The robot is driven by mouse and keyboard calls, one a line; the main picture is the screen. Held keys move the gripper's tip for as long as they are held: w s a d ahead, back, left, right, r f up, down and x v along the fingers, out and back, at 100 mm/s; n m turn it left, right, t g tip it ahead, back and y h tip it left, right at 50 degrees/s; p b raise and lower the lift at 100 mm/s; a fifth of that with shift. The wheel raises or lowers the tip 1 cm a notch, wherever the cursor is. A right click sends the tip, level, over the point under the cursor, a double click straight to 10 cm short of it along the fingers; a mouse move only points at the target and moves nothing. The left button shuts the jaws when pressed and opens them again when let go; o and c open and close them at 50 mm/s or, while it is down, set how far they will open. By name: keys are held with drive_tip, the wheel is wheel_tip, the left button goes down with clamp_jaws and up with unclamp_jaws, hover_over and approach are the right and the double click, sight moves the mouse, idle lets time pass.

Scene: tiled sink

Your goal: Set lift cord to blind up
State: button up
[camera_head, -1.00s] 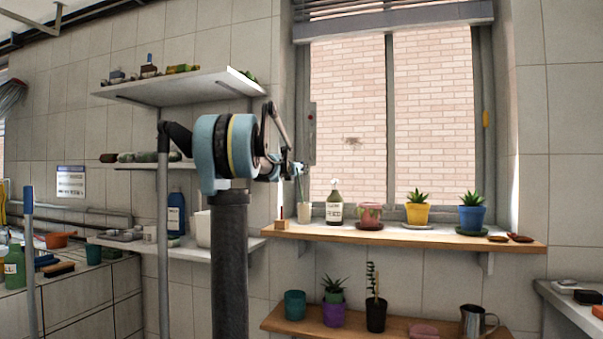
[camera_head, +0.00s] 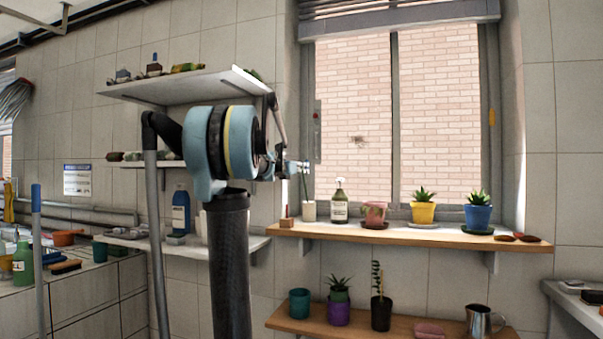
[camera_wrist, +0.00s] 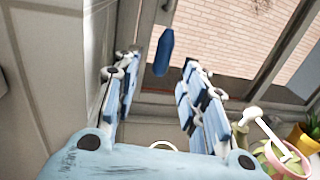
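The blind (camera_head: 400,18) is a grey slatted bundle gathered at the top of the window. In the wrist view, a blue tapered pull (camera_wrist: 163,52), apparently the lift cord's end, shows in the gap between the tips of my gripper (camera_wrist: 160,72). The two blue-and-grey fingers are apart and neither visibly touches the pull. I cannot tell its exact depth. In the head view, my gripper (camera_head: 302,167) is at the window's lower left, above the wooden sill shelf. The cord itself is not clear there, and the arm hides part of that area.
The sill shelf (camera_head: 400,235) carries a white cup (camera_head: 309,210), a pump bottle (camera_head: 340,205) and potted plants, including a yellow pot (camera_head: 422,212) and a blue pot (camera_head: 478,217). A white wall shelf (camera_head: 185,85) is behind my arm. The wall borders my gripper's left side.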

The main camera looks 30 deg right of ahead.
drive_tip(key=shift+v, duration=2.3)
drive_tip(key=shift+w, duration=0.1)
